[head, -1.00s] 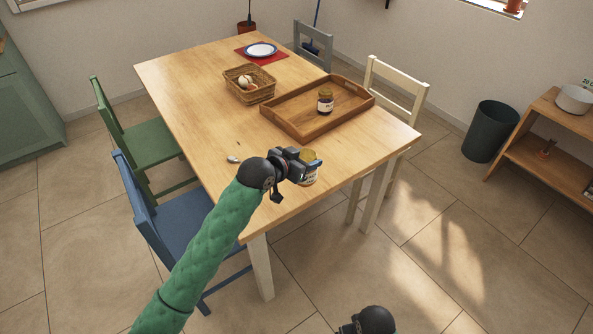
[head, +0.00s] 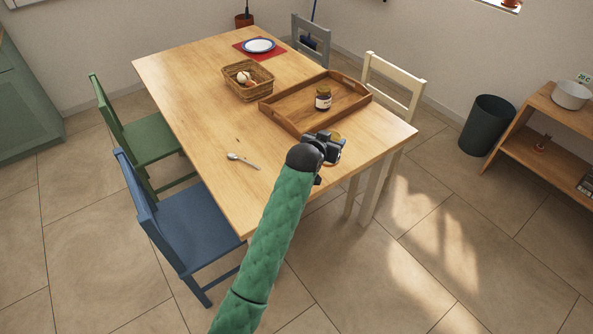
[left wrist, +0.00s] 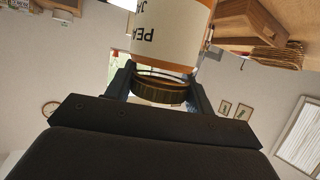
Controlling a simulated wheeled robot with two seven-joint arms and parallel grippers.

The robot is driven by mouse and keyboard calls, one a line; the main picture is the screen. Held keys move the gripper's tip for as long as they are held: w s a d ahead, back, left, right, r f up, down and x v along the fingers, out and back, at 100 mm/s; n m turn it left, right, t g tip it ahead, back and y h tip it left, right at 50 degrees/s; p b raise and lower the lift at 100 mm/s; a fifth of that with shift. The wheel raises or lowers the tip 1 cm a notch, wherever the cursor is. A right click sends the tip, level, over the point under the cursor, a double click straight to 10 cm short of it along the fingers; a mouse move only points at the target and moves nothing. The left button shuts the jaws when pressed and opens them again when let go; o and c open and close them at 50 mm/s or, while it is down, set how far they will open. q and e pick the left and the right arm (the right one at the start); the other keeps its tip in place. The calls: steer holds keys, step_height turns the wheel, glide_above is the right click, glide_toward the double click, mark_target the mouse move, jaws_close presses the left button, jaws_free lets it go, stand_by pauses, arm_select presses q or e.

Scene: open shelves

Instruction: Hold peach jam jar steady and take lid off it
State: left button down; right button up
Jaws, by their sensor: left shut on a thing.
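The peach jam jar (left wrist: 165,35) fills the top of the left wrist view, its pale label reading upside down there. Its ridged golden-brown lid (left wrist: 160,92) lies between the two fingers of my left gripper (left wrist: 160,84), which is shut on the jar at its lid end. Whether the jar touches the table is hidden. My right gripper is out of view.
On the table (head: 200,110) are a wooden tray (head: 290,122) holding another dark jar (head: 323,100), a wicker basket (head: 249,92), a spoon (head: 243,161) and a plate (head: 258,46). Chairs stand around it. The table's left middle is clear.

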arm_select(q)
steer(key=shift+a, duration=0.1)
steer(key=shift+w+a, duration=0.1)
steer(key=w+a+f+p, duration=0.2)
steer(key=a+f, duration=0.1)
steer(key=w+a+f+p, duration=0.1)
steer(key=a+f+p, duration=0.1)
steer(key=a+f, duration=0.1)
steer(key=w+a+f+p, duration=0.2)
steer(key=a+f, duration=0.1)
steer(key=f, duration=0.1)
steer(key=shift+w+a+f, duration=0.35)
steer(key=shift+a, duration=0.05)
steer(key=shift+f, duration=0.15)
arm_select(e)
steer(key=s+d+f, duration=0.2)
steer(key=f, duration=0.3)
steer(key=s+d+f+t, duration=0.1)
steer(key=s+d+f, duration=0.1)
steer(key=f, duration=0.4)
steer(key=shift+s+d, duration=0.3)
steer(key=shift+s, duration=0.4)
arm_select(q)
steer(key=shift+f, duration=0.15)
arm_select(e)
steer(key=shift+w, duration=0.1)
